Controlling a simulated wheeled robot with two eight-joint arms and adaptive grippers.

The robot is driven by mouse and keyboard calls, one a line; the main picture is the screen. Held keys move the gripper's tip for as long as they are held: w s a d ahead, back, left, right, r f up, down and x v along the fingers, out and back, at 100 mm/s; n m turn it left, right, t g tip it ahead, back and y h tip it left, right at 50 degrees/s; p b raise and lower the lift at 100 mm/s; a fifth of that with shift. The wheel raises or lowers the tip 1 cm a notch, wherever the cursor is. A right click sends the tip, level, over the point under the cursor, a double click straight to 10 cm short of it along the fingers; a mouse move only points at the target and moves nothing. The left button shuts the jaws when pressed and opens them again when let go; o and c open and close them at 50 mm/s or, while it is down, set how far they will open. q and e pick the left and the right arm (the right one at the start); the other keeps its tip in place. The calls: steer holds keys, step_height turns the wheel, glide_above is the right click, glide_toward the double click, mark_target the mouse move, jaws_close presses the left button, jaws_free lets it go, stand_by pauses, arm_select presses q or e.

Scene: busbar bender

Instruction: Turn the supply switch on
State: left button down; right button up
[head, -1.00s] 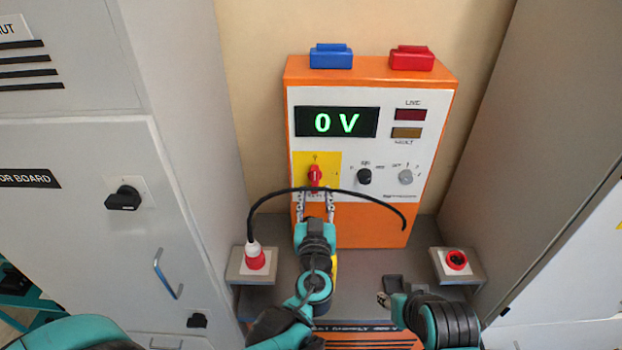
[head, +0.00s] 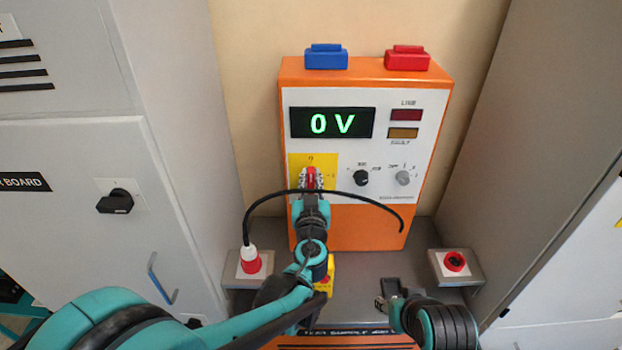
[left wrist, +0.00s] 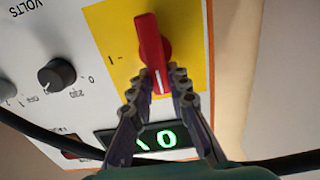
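The supply switch is a red handle (head: 311,178) on a yellow plate (head: 328,165), low on the left of the orange unit's white front panel. The handle stands upright, in line with the mark above it; a mark sits at its side. My left gripper (head: 312,177) is at the switch, one finger on each side. In the left wrist view, its fingertips (left wrist: 161,78) close in on the white-marked end of the red handle (left wrist: 151,42) and appear to touch it. My right gripper (head: 385,296) is low at right; its fingers are unclear.
The green display (head: 332,123) reads 0 V. A red socket (head: 455,262) is at right. Grey cabinets (head: 75,155) stand on both sides.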

arm_select(q)
steer(key=shift+d+m, duration=0.1)
steer(key=shift+m, duration=0.2)
steer(key=shift+d+f+m+b, duration=0.45)
steer(key=shift+m+b, duration=0.1)
steer(key=shift+m, duration=2.3)
steer(key=shift+d+f+m+b, duration=0.4)
steer(key=shift+m+b, duration=0.1)
steer(key=shift+m, duration=2.4)
steer(key=shift+d+f+m+b, duration=0.35)
steer(key=shift+f+m+b, duration=0.15)
steer(key=shift+m, duration=2.35)
steer(key=c, duration=1.4)
jaws_free()
steer(key=shift+c, duration=0.2)
steer(key=shift+s, duration=0.15)
